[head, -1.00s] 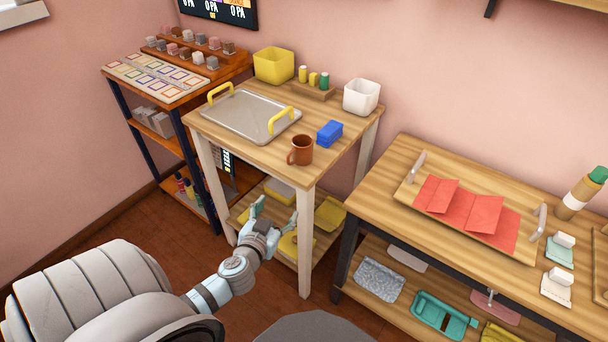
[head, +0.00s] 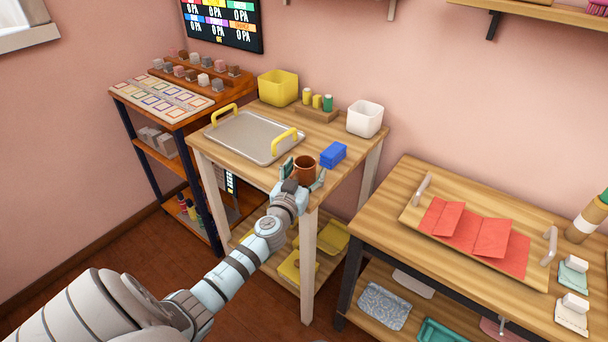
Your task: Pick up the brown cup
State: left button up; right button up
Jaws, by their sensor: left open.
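The brown cup (head: 305,169) stands upright near the front corner of the tall wooden table (head: 232,156). My left gripper (head: 304,175) is at the cup, with its open fingers on either side of it. One finger is to the left of the cup and the other to its right. The fingers and palm hide the cup's lower part and its handle. I cannot tell whether the fingers touch the cup. My right gripper is not in view.
A blue block (head: 333,155) lies close to the right of the cup. A metal tray (head: 247,137) with yellow handles lies to the left. A yellow bin (head: 278,87), small bottles (head: 317,101) and a white bin (head: 365,118) stand along the back.

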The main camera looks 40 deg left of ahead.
pick_arm(q)
jog(key=shift+s+r, duration=0.1)
jog(key=shift+s, duration=0.05)
jog(key=c, duration=1.3)
